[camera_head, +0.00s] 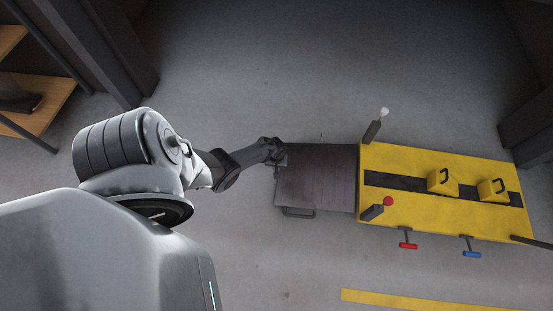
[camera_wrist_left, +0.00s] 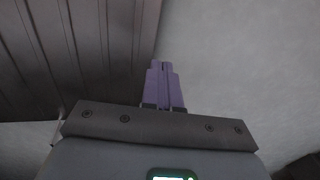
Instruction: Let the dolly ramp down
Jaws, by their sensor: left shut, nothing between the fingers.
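The ramp (camera_head: 318,180) is a dark grey plate at the left end of the yellow lift (camera_head: 400,155) in the head view. A bar handle (camera_head: 298,214) shows along its lower edge. I cannot tell the ramp's exact tilt from above. My left gripper (camera_head: 280,172) is at the ramp's left edge; contact cannot be made out. In the left wrist view its two purple fingers (camera_wrist_left: 165,72) are together with nothing between them. The ramp's ribbed dark surface (camera_wrist_left: 75,50) fills the upper left there, beside the fingers. My right gripper is not in view.
Two yellow blocks with black handles (camera_head: 442,181) (camera_head: 493,189) stand on the lift's black strip. A red handle (camera_head: 408,246) and a blue handle (camera_head: 471,254) stick out in front. Posts with white (camera_head: 384,112) and red (camera_head: 388,201) knobs flank its left end. Nearby floor is clear.

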